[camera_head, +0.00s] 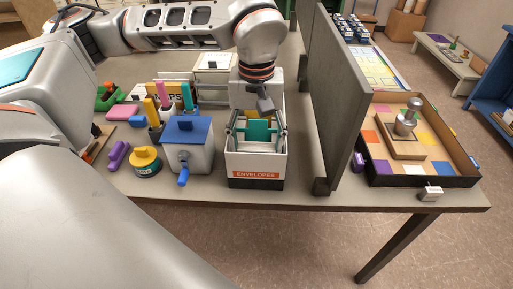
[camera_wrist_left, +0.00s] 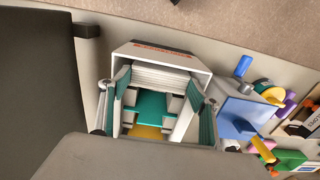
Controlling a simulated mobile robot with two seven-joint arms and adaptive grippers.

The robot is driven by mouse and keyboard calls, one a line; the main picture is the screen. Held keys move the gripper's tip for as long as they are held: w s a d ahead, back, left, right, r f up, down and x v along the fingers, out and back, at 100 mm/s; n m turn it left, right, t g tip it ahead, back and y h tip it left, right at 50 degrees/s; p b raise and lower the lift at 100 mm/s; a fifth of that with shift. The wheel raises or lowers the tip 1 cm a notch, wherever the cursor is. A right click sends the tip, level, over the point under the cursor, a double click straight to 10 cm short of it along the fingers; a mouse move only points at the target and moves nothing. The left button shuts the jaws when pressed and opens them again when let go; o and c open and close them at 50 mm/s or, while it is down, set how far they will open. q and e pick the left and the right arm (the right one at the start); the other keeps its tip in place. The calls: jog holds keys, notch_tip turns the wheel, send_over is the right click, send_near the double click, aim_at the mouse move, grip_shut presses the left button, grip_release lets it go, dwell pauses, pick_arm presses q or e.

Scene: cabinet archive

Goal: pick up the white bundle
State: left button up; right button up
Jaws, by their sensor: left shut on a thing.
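The white bundle (camera_wrist_left: 160,78) shows in the left wrist view as a stack of white layers inside the open white box labelled "ENVELOPES" (camera_head: 256,174). My left gripper (camera_head: 258,128) reaches down into this box from above. In the left wrist view its two fingers (camera_wrist_left: 158,84) lie on either side of the bundle, shut on it. Teal pieces (camera_wrist_left: 152,105) and a yellow patch (camera_wrist_left: 146,131) show between the fingers nearer the camera. The bundle's lower part is hidden by the box. My right gripper is not in view.
A tall grey panel (camera_head: 338,90) stands close to the right of the box. A shallow tray with coloured squares (camera_head: 434,158) lies right of the panel.

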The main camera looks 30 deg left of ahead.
pick_arm(q)
notch_tip(320, 180, up, 20)
jog(key=p, duration=0.2)
dwell(0.4)
jog(key=o, duration=0.9)
jog(key=c, duration=0.6)
jog(key=shift+o, duration=0.2)
